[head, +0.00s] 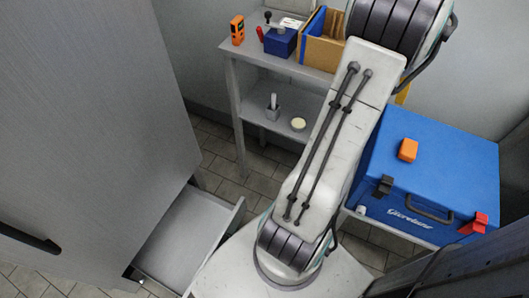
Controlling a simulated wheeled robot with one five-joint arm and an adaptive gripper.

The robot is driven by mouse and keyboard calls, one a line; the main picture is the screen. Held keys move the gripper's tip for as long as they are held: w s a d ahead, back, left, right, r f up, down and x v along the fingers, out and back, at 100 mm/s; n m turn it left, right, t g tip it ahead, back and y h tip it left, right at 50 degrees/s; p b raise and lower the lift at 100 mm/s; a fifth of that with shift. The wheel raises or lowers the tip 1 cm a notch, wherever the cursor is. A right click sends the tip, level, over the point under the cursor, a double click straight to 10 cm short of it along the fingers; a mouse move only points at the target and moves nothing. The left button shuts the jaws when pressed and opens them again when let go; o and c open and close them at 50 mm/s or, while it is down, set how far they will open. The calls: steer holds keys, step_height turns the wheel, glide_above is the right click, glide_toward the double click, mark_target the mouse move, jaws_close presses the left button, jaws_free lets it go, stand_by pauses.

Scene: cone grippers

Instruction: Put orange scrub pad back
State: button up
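A small orange block (408,150), which looks like the scrub pad, lies on the lid of a blue cooler box (455,155) at the right. An open grey drawer (188,238) sticks out low at the left, and the part of its floor that shows looks empty. My arm crosses the middle of the head view, and its far end runs out of the top of the picture. My gripper is not in view, so its state and what it may hold cannot be seen.
A grey shelf unit (230,52) at the back holds an orange handheld device (237,30), a blue box (280,41) and a cardboard bin (322,50). A round pale item (298,124) sits on its lower shelf. A tall grey cabinet (90,120) fills the left.

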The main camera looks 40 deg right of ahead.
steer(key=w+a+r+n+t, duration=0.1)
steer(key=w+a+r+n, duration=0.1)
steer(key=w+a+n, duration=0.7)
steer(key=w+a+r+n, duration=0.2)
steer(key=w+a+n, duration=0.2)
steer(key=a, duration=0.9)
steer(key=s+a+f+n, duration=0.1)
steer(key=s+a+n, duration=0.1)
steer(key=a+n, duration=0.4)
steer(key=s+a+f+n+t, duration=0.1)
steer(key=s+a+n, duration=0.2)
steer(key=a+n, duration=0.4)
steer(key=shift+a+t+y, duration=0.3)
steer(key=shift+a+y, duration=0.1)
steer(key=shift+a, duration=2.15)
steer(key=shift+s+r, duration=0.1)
